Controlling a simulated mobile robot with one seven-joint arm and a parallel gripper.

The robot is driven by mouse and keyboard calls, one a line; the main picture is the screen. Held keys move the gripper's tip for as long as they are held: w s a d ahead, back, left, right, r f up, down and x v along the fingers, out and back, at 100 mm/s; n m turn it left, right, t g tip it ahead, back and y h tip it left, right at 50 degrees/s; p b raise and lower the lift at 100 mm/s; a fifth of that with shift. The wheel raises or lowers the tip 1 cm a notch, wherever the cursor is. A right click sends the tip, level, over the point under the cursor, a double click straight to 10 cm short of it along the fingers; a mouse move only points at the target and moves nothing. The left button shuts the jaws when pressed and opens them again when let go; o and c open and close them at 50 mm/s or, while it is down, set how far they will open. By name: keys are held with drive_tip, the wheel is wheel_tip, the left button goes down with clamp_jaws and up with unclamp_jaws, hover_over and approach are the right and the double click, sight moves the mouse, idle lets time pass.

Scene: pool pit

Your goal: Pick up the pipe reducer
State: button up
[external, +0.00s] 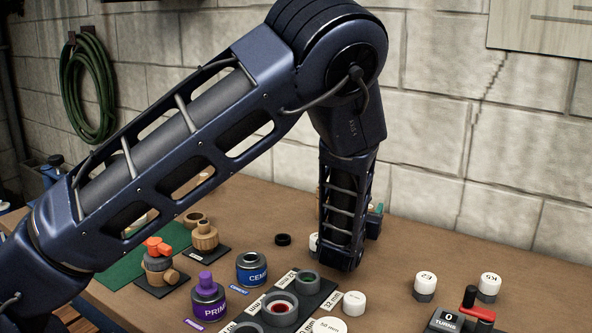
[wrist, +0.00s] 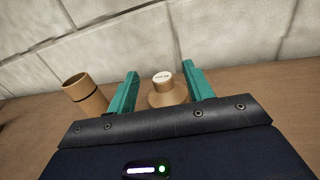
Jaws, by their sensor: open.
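A tan stepped piece with a wide base and a narrower top, likely the pipe reducer (wrist: 168,97), stands on the bench in the wrist view. Its pale top carries small dark lettering that I cannot read. My gripper (wrist: 160,70) is open, with one teal finger on each side of this piece in the picture. I cannot tell how far the fingers reach around it, and no contact shows. In the external view my forearm hides most of the gripper and the piece; a bit of teal finger shows at its right.
A tan pipe piece with a dark band (wrist: 84,95) stands left of the fingers. The block wall (wrist: 230,40) rises close behind. In the external view, a purple primer can (external: 208,299), a blue cement can (external: 251,268) and white caps (external: 354,303) stand in front of my arm.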

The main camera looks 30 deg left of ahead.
drive_tip(key=shift+f, duration=0.6)
drive_tip(key=shift+w+f, duration=0.15)
drive_tip(key=shift+w, duration=0.15)
drive_tip(key=shift+w+a, duration=0.25)
drive_tip(key=shift+w, duration=0.85)
drive_tip(key=shift+w+a, duration=0.2)
drive_tip(key=shift+w, duration=0.85)
clamp_jaws()
